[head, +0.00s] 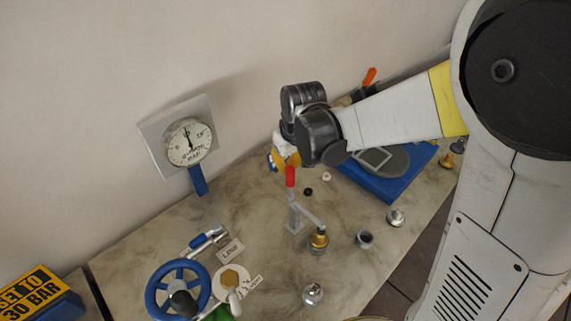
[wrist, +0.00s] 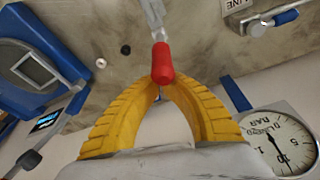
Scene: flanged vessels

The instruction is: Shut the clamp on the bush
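The clamp is a grey metal toggle clamp (head: 296,224) on the bench, with its red handle (head: 291,177) standing upright. Its bar reaches right to the brass-coloured bush (head: 319,238), and I cannot tell whether it presses on it. My gripper (head: 288,162) is at the top of the handle. In the wrist view, the yellow fingers (wrist: 160,88) arch inward and close around the end of the red handle (wrist: 162,64). The handle hides part of the fingertips. The bush does not show clearly in the wrist view.
A pressure gauge (head: 189,142) stands at the wall on the left. A blue handwheel (head: 162,291) is at the front left. A blue scale (head: 403,187) lies behind my arm to the right. Several small fittings, including a metal one (head: 313,294), lie around the clamp.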

